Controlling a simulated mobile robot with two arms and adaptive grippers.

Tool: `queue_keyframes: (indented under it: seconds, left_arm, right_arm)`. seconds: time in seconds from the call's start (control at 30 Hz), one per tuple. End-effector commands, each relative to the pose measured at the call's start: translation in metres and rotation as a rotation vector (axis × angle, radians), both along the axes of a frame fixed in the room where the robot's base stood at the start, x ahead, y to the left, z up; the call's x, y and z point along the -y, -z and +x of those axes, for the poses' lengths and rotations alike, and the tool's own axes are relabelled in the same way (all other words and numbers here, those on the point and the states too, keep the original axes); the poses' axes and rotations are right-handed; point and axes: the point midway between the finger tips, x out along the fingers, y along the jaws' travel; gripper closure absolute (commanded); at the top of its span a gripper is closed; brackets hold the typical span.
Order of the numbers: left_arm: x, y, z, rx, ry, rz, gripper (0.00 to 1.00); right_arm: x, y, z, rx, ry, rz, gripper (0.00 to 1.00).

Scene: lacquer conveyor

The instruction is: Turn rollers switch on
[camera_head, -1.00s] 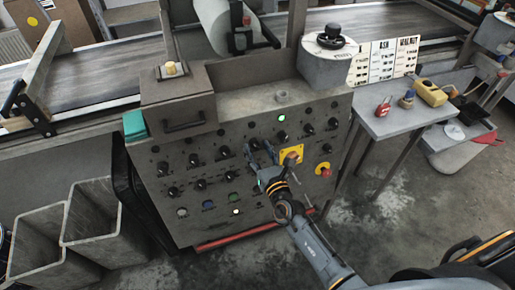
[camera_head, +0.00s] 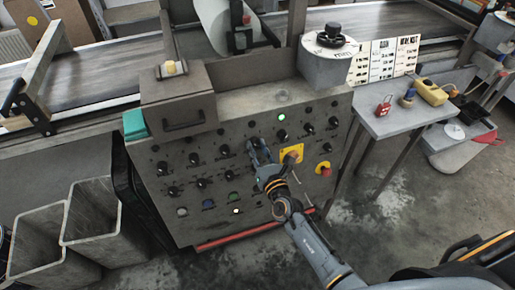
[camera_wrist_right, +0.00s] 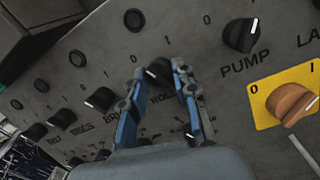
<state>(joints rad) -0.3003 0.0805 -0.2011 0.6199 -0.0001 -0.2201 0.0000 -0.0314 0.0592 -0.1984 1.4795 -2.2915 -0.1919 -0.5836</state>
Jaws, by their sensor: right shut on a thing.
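The grey control panel (camera_head: 222,215) carries several black rotary switches. My right gripper (camera_head: 259,145) is at the panel's middle, left of the yellow plate. In the right wrist view, the fingers of my right gripper (camera_wrist_right: 158,72) are shut around a black knob, the rollers switch (camera_wrist_right: 157,69), with one finger on each side. Its label below is partly hidden by the fingers. The pointer's setting is hard to read. My left gripper is not in view.
The pump switch (camera_wrist_right: 240,35) and an orange switch on a yellow plate (camera_wrist_right: 287,98) sit right of my gripper. More black knobs (camera_wrist_right: 100,98) lie to the left. A side table (camera_head: 415,115) holds small tools.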

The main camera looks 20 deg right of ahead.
Motion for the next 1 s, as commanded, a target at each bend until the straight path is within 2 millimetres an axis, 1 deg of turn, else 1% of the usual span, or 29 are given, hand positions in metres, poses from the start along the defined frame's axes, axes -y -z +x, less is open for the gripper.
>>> queue_keyframes:
  seconds: [0.27, 0.7, 1.0]
  left_arm:
    - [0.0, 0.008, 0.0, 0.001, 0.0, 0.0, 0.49]
    - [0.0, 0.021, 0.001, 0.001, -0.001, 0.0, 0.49]
    - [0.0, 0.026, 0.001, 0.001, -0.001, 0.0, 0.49]
  right_arm:
    - [-0.002, 0.002, 0.0, -0.006, 0.031, 0.179, 1.0]
    - [-0.003, 0.002, 0.0, -0.02, 0.106, 0.585, 1.0]
    - [-0.004, 0.001, -0.001, -0.03, 0.15, 0.819, 1.0]
